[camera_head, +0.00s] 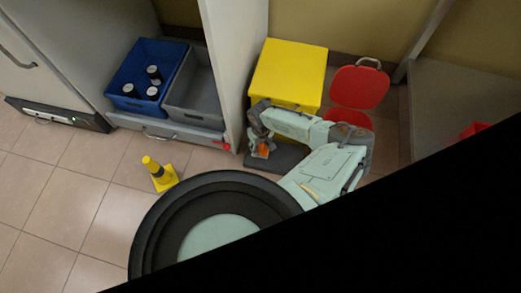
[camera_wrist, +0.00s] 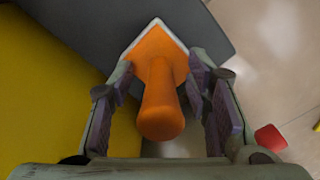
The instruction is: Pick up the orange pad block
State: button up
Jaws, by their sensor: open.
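The orange pad block (camera_wrist: 160,95) shows in the wrist view, with an orange handle pointing toward the camera and a pale edge around its base. It also shows in the head view as a small orange patch (camera_head: 264,149) at my gripper. My gripper (camera_wrist: 168,85) is open, with one finger on each side of the block. Some space shows between the handle and the fingers; whether a finger touches the block's wide part cannot be told. Under the block is a dark grey surface (camera_wrist: 80,30).
A blue crate (camera_head: 128,70) with black bottles and a grey crate (camera_head: 196,92) sit at left.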

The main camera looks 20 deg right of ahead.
jog(key=shift+f, duration=0.15)
grip_shut()
dwell(0.5)
